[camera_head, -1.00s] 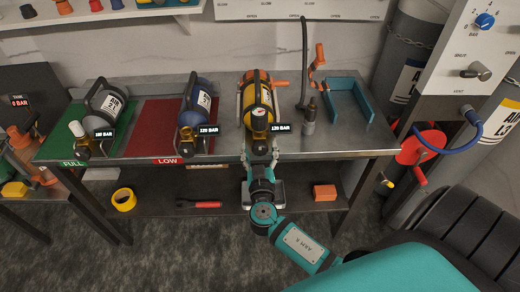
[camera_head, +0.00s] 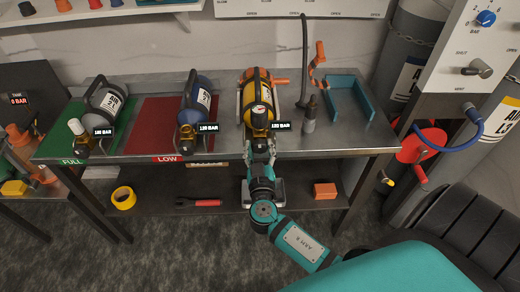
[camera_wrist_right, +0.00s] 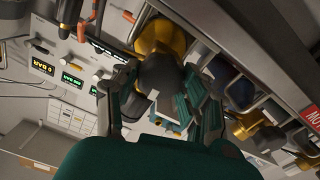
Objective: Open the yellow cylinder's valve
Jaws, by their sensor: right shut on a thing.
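The yellow cylinder (camera_head: 256,92) lies in a cradle on the metal bench, with dark straps and its valve end facing me. A round gauge (camera_head: 260,111) and a "120 BAR" display (camera_head: 281,126) are at that end. My right gripper (camera_head: 261,148) is at the front of this cylinder, shut on its valve knob, which its fingers mostly hide in the head view. The right wrist view shows the dark round knob (camera_wrist_right: 160,74) between the fingers of the gripper (camera_wrist_right: 160,98), with the yellow body (camera_wrist_right: 160,37) behind. My left gripper is not in view.
A blue cylinder (camera_head: 197,97) lies on the red mat (camera_head: 152,112) and a grey one (camera_head: 106,100) on the green mat (camera_head: 63,130). The bench's front right is clear.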

